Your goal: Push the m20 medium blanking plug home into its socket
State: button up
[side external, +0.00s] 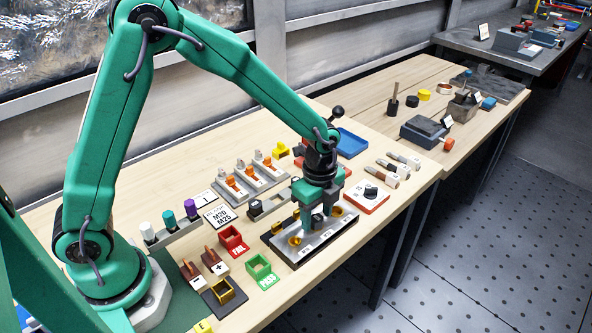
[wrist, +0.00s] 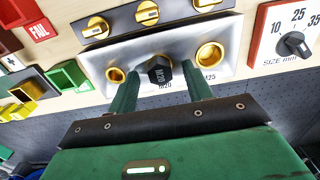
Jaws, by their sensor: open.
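The m20 medium blanking plug (wrist: 159,70) is black with a hexagonal head marked M20. In the wrist view it stands at the middle position of the grey socket block (wrist: 235,25), above a printed M20 label. How deep it sits cannot be told; its socket is hidden. My gripper (wrist: 160,72) is open, with green fingers on either side of the plug and gaps visible beside it. In the side view my gripper (side external: 322,222) is low over the socket block (side external: 291,256) and hides the plug.
Brass sockets, left (wrist: 115,75) and right (wrist: 209,55), flank the plug. A dark rack with brass parts (wrist: 147,13) lies beyond. A size dial (wrist: 295,43) is at right. Red FAIL (side external: 232,241) and green PASS (side external: 260,268) bins stand left of the block.

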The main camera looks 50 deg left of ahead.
aim_at(317, 218)
jog(key=shift+r, duration=3.85)
